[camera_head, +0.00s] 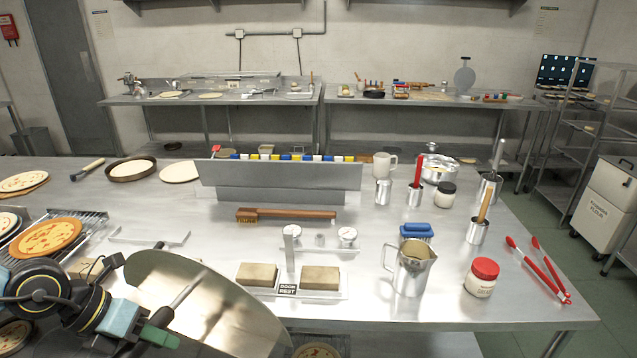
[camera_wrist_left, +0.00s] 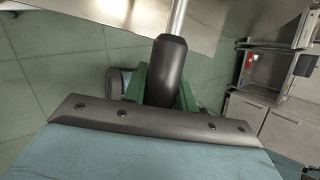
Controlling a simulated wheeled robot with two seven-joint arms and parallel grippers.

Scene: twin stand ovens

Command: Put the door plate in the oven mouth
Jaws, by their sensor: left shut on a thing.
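The door plate (camera_head: 195,290) is a large, round-edged sheet of shiny metal low in the head view, in front of the table's near edge. A thin metal rod with a black handle (camera_wrist_left: 170,62) leads to it. My left gripper (camera_head: 150,334), with green fingers, is shut on that handle and holds the plate tilted. The wrist view shows the handle between the green fingers (camera_wrist_left: 188,95). The door rest (camera_head: 287,290), a small labelled stand with two tan blocks, is empty of the plate. The oven mouth and my right gripper are not in view.
A pizza (camera_head: 47,238) lies on a rack at left, close to my left arm. Green floor shows at right.

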